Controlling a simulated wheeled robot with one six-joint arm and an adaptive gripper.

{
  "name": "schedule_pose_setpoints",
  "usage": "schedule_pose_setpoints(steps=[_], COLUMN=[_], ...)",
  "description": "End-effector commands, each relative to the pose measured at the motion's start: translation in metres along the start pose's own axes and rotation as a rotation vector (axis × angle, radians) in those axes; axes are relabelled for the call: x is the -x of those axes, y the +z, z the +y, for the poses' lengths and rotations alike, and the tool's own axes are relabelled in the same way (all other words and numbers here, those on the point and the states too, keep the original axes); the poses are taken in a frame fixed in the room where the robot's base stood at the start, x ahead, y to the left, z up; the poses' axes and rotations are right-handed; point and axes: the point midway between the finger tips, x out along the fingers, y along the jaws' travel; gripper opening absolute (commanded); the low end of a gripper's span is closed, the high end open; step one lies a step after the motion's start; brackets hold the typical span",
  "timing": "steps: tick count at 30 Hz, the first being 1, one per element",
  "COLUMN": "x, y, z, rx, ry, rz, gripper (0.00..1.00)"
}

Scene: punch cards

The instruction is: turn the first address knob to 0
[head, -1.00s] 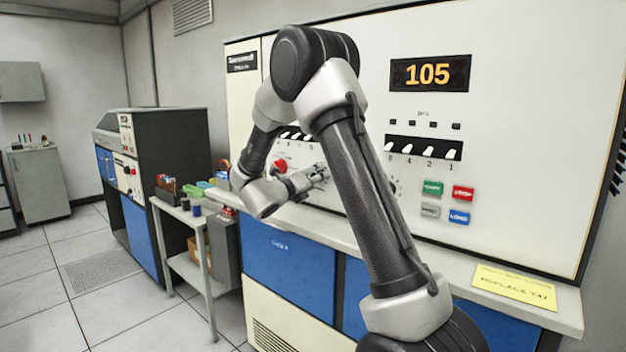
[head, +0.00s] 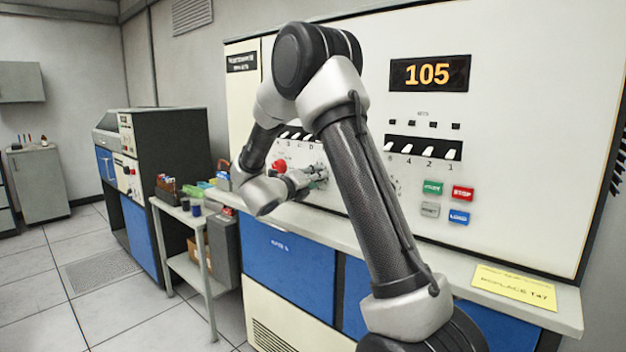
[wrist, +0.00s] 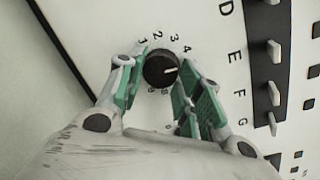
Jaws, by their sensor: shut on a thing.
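The black address knob (wrist: 158,75) sits on the pale panel in the wrist view, with a white pointer line directed to the right. Printed digits 1, 2, 3 and 4 curve above it. The pointer lies below the 4, toward the right finger, which hides the digit there; marks below the knob are partly covered. My gripper (wrist: 162,66) is shut on the knob, with one green-padded finger on each side. In the head view my gripper (head: 314,179) is at the panel beside the red button (head: 280,166), and the knob cannot be made out.
The display (head: 430,73) reads 105. A row of white switches (head: 425,149) and several coloured buttons are right of my arm. A ledge (head: 400,253) with a yellow note (head: 514,287) runs below. Lettered switches (wrist: 274,52) stand right of the knob in the wrist view.

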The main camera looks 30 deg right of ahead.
Motion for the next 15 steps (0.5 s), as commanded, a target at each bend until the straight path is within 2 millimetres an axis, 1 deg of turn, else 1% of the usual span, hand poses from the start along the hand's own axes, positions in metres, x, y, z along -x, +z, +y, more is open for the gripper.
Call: schedule_pose_setpoints(steps=[15], x=[0.0002], y=[0.0023], z=[-0.0018], rx=[0.472], ry=[0.045], rz=[0.051], gripper=[0.12])
